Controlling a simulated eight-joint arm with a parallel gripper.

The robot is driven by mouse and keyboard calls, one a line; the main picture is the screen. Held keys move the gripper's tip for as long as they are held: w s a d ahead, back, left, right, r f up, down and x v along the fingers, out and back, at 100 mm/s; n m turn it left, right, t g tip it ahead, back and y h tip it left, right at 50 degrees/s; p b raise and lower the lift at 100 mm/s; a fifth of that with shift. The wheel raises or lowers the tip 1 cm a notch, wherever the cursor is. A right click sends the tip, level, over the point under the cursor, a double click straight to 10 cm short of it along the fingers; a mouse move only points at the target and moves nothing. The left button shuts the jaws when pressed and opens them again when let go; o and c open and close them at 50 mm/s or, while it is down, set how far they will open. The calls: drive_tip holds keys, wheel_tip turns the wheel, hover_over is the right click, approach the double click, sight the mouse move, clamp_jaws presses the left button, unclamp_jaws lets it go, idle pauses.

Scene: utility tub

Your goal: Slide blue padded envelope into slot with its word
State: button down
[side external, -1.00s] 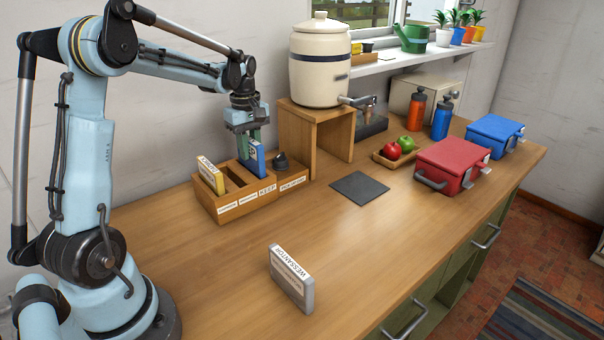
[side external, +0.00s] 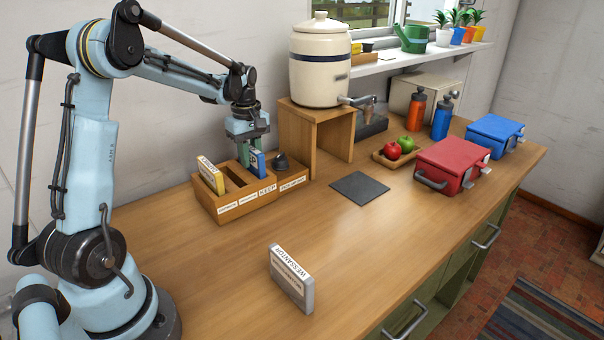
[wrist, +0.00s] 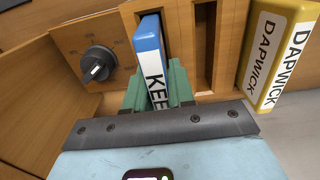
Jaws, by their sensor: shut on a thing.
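The blue padded envelope (side external: 257,160) stands upright in the slot of the wooden rack (side external: 236,212) above the front label KEEP. Its lower part is hidden by the rack's front. In the wrist view the blue envelope (wrist: 148,36) shows a white edge label reading "KEE", the rest covered. My gripper (side external: 248,145) is shut on the envelope from above, close over the rack. In the wrist view the green fingers of my gripper (wrist: 158,88) lie on both sides of it.
A yellow envelope labelled DAPWICK (wrist: 268,50) stands in the left slot; the middle slot (wrist: 205,45) looks empty. A dark knob (wrist: 97,65) is right of the rack. A wooden stand (side external: 318,135) is behind right.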

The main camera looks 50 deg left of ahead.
drive_tip(key=shift+f, duration=0.4)
drive_tip(key=c, duration=0.9)
unclamp_jaws()
drive_tip(key=shift+r, duration=0.2)
wheel_tip(320, 180, up, 12)
drive_tip(key=shift+f, duration=0.1)
drive_tip(key=shift+d, duration=0.1)
drive_tip(key=s+d+f+m+t, duration=0.2)
drive_tip(key=s+d+m, duration=0.1)
drive_tip(key=d+m, duration=0.3)
drive_tip(key=s+d+f+m+t, duration=0.1)
drive_tip(key=s+d+m+t, duration=0.1)
drive_tip(key=d+m, duration=0.4)
drive_tip(key=s+d+f+m+t, duration=0.2)
drive_tip(key=d+m, duration=0.4)
drive_tip(key=d, duration=0.4)
drive_tip(key=shift+s+d+f+t, duration=0.2)
drive_tip(key=shift+s+t, duration=0.1)
drive_tip(key=shift+s, duration=0.2)
drive_tip(key=shift+s+d+f+t, duration=0.2)
drive_tip(key=shift+s+t, duration=0.1)
drive_tip(key=shift+s, duration=0.15)
